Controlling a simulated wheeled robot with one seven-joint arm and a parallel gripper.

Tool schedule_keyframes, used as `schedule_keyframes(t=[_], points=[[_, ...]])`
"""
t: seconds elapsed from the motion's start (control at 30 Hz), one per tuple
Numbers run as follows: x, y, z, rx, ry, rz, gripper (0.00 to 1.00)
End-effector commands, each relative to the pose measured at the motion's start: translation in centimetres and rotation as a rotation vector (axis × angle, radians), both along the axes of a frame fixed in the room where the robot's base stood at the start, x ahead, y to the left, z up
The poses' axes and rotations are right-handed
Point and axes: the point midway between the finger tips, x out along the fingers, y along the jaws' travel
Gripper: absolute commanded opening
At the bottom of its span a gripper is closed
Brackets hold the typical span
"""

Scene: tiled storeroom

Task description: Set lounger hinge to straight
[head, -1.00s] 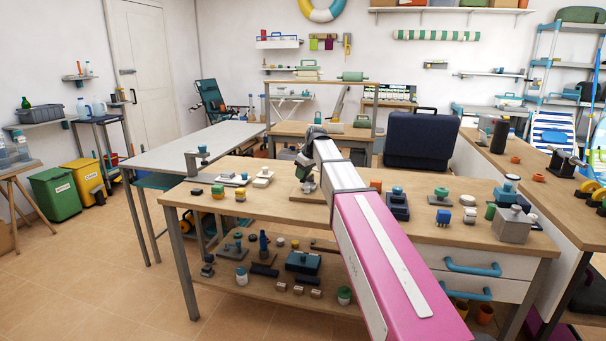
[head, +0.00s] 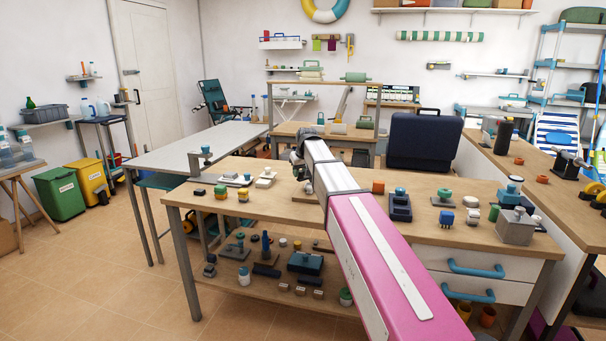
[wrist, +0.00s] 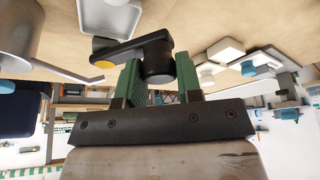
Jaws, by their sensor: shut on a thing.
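A dark hinge arm (wrist: 128,50) shows in the wrist view, with an orange round cap at its left end and a black cylinder (wrist: 158,66) at its right end. I take it for the lounger hinge. A pale grey piece (wrist: 112,20) lies beside the arm and runs at an angle to it, so the two do not look in line. My gripper (wrist: 160,76) has green fingers on either side of the black cylinder and is shut on it. In the head view my own arm hides the fingers and the hinge.
The wooden workbench (head: 260,204) carries small fixtures on both sides of my arm, including a dark blue block (head: 400,207) and a grey block (head: 515,228). A dark blue case (head: 423,140) stands behind. Tiled floor (head: 90,265) is clear at left.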

Motion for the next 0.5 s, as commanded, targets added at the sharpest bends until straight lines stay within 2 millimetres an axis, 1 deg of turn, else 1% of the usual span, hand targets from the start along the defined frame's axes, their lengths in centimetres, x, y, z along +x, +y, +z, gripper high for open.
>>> schedule_keyframes(t=[0.2,0.5], points=[[1.3,0.7,0.0,0.0,0.0,-0.203,0.0],[3.2,1.1,0.0,0.0,0.0,-0.484,0.0]])
